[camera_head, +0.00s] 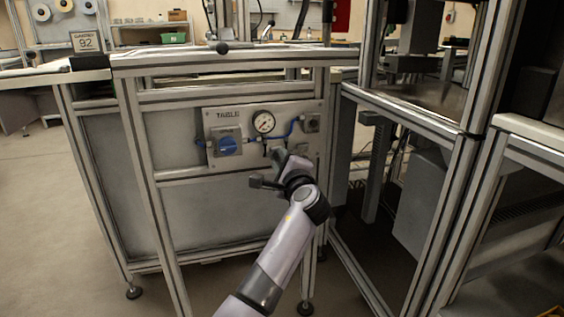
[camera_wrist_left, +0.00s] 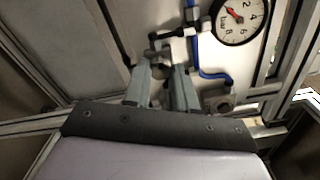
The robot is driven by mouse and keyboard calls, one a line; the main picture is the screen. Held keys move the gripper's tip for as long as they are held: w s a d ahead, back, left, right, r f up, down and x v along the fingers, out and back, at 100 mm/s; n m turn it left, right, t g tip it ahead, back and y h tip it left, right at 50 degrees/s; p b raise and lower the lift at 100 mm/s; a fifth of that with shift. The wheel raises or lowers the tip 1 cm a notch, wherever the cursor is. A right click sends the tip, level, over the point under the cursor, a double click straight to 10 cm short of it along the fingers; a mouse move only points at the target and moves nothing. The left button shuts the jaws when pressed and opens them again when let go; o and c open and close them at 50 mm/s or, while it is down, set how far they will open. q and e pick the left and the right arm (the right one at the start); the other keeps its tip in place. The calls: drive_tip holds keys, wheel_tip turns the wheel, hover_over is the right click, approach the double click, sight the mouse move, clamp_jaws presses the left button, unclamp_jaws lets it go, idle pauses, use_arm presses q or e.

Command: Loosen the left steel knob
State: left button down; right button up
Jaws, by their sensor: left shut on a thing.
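The panel marked TABLE (camera_head: 222,116) sits on the front of the metal-framed bench. My left gripper (camera_head: 281,156) reaches its lower middle, below the gauge. In the left wrist view, my left gripper's fingers (camera_wrist_left: 163,72) straddle a small part just below the black and white fittings, which I take to be the left steel knob. It is mostly hidden by the fingers, so its turn cannot be seen. My right gripper is not in view.
A pressure gauge (camera_head: 263,122) and blue tubing (camera_wrist_left: 195,50) are close above the gripper. A frame upright (camera_head: 328,150) stands close on the right. The floor at left is clear.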

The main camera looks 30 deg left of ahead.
use_arm(q)
drive_tip(key=shift+f, duration=0.1)
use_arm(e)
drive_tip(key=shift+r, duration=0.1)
use_arm(q)
drive_tip(key=c, duration=0.9)
unclamp_jaws()
drive_tip(key=shift+d, duration=0.1)
drive_tip(key=p+v, duration=0.2)
drive_tip(key=v, duration=0.5)
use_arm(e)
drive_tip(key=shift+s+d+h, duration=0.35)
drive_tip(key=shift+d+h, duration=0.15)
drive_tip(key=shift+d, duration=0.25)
use_arm(q)
drive_tip(key=shift+s, duration=0.1)
